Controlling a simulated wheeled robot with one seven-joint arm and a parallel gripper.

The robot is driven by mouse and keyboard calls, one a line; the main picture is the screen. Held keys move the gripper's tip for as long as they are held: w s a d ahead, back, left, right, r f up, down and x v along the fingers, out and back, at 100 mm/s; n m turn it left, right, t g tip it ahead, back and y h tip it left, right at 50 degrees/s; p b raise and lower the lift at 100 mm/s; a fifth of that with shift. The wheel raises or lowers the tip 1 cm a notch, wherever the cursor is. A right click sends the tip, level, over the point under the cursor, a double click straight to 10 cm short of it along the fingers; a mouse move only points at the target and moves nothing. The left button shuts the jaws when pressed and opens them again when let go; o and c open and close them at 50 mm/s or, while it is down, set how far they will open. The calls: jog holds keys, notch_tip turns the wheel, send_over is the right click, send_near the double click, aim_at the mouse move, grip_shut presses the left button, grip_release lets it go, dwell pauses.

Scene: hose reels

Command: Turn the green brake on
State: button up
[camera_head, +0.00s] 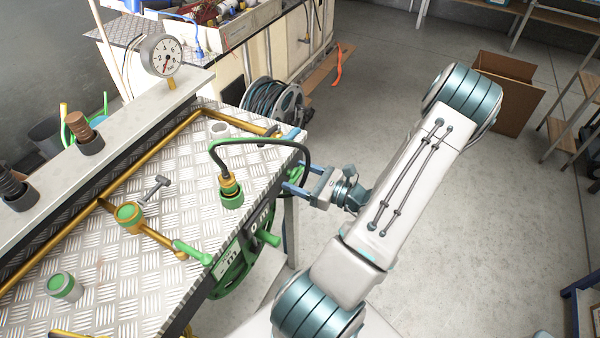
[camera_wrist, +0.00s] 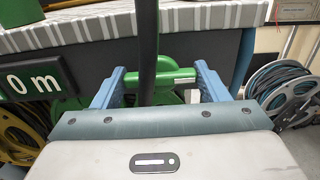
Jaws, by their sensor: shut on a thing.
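My gripper (camera_head: 291,176) is at the bench's right edge, beside the green hose reel (camera_head: 228,284) hung on the side. In the wrist view its two blue fingers (camera_wrist: 158,78) stand wide apart. A green bar with a pale upper face (camera_wrist: 172,80) spans the gap between them and appears gripped end to end; it looks like the green brake. The black hose (camera_wrist: 148,45) passes in front of part of it. A dark sign reading "0 m" (camera_wrist: 35,78) is left of the fingers.
The black hose (camera_head: 255,141) arches from a green coupling (camera_head: 231,192) over the bench edge, close to my gripper. A green valve lever (camera_head: 192,251) and brass pipes lie on the tread-plate top. Another reel (camera_head: 290,104) stands behind.

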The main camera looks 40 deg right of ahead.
jog(key=o, duration=1)
jog(key=shift+c, duration=0.2)
jog(key=b+v, duration=0.1)
jog(key=v, duration=1.3)
jog(key=shift+b, duration=0.35)
jog(key=shift+w, duration=0.1)
